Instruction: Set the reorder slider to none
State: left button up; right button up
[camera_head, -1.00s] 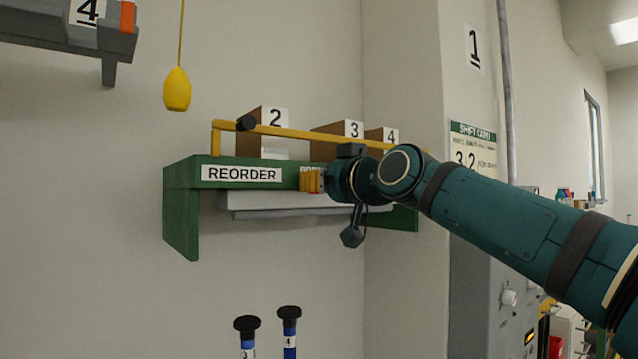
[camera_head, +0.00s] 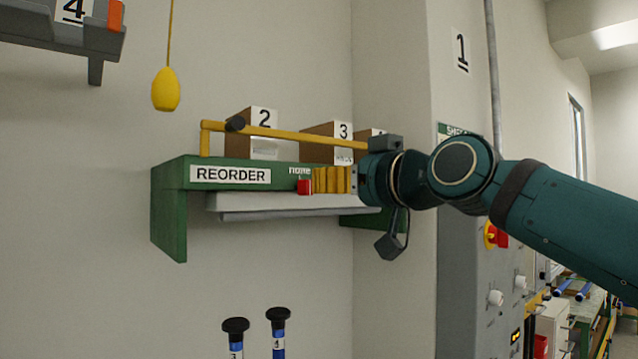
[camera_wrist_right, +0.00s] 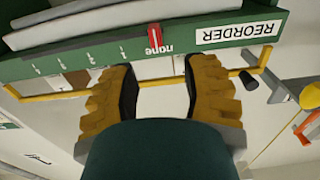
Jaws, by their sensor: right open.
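The green shelf (camera_head: 240,173) on the wall carries a REORDER label on its front edge. The red slider knob (camera_head: 304,187) sits on this edge, directly under the word "none". In the right wrist view, which is upside down, the red knob (camera_wrist_right: 154,36) lines up with "none", and the smaller marks lie to its left. My right gripper (camera_head: 334,180) is just right of the knob in the head view. In the wrist view the right gripper (camera_wrist_right: 158,82) has its yellow fingers apart, with nothing between them, and clear of the knob. My left gripper is not in view.
A yellow rail (camera_head: 285,133) runs above the shelf in front of numbered brown boxes (camera_head: 318,145). A yellow pull weight (camera_head: 166,90) hangs at upper left. Two blue rods with black caps (camera_head: 278,325) stand below. Free space lies in front of the shelf.

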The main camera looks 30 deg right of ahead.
jog(key=s, duration=0.2)
jog(key=shift+s+d, duration=0.1)
jog(key=shift+s, duration=0.3)
dwell(0.3)
